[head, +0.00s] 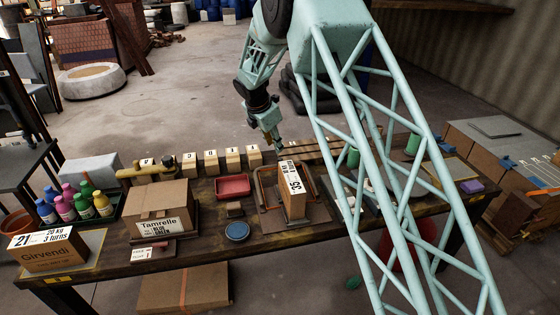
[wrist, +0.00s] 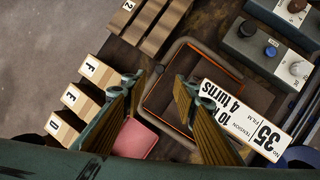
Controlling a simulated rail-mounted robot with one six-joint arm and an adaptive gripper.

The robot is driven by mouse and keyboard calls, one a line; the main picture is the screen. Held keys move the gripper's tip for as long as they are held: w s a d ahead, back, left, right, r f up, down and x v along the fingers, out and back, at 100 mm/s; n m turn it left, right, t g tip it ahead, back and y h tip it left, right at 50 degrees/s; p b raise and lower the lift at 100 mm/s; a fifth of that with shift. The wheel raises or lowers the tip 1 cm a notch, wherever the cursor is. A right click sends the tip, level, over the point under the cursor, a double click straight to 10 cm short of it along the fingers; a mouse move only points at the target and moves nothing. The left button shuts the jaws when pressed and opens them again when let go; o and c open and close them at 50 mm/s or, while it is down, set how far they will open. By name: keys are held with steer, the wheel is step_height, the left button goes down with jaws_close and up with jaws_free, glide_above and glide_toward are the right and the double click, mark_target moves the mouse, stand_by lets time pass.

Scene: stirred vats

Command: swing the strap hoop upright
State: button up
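The strap hoop (head: 257,186) is a thin copper-orange rounded frame at the carton on the middle of the bench. In the wrist view the hoop (wrist: 222,59) shows as a grey and orange rounded rectangle that looks low, near the base board; its exact tilt is hard to tell. The carton (head: 292,192) is a tall brown box with a white "35" label, which also shows in the wrist view (wrist: 248,112). My gripper (head: 277,144) is above the back of the hoop. In the wrist view its fingers (wrist: 158,80) are apart, with nothing held between them.
A red tray (head: 233,187) and a blue round lid (head: 237,231) lie left of the hoop. Lettered blocks (head: 211,162) line the bench's back edge. A grey control box with knobs (wrist: 268,50) stands close on the other side. The Tamrelle carton (head: 158,208) stands further left.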

mark_target(280, 159)
steer(key=b+x, duration=0.2)
steer(key=x, duration=1)
steer(key=shift+f, duration=0.25)
steer(key=shift+c, duration=0.4)
jaws_close()
